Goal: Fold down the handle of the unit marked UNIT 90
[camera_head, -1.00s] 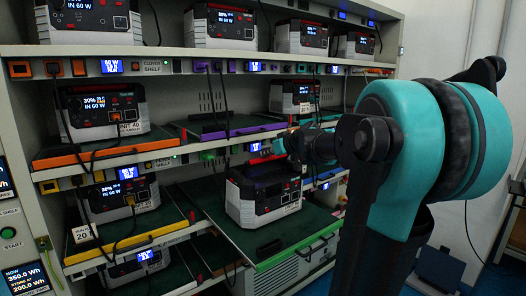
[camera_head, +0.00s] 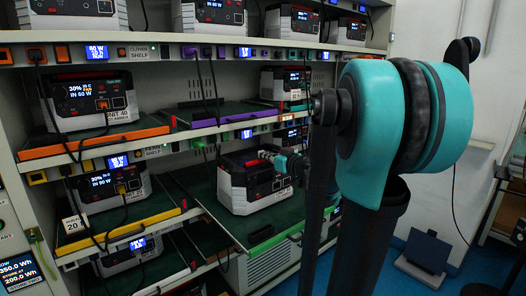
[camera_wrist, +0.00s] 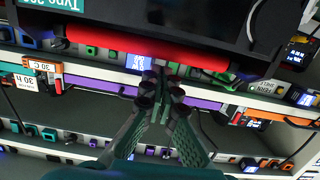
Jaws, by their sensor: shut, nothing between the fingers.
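A grey and black power unit with red trim (camera_head: 238,193) stands on the pulled-out lower shelf with the green front edge. Its label is too small to read, so I cannot tell whether it is UNIT 90. My gripper (camera_head: 279,158) is over the right part of this unit, partly hidden by my arm. In the wrist view, a red handle bar (camera_wrist: 150,50) runs across the top along a dark unit body. My gripper (camera_wrist: 160,73) is shut and empty, its fingertips close beside the bar's middle. I cannot tell whether they touch it.
Other similar units stand on the rack, including UNIT 40 (camera_head: 95,98) on the orange-edged shelf (camera_head: 95,148) at left. A purple-edged shelf (camera_head: 233,124) lies above the lower unit. Cables hang across the left shelves. Floor (camera_head: 480,262) is open at right.

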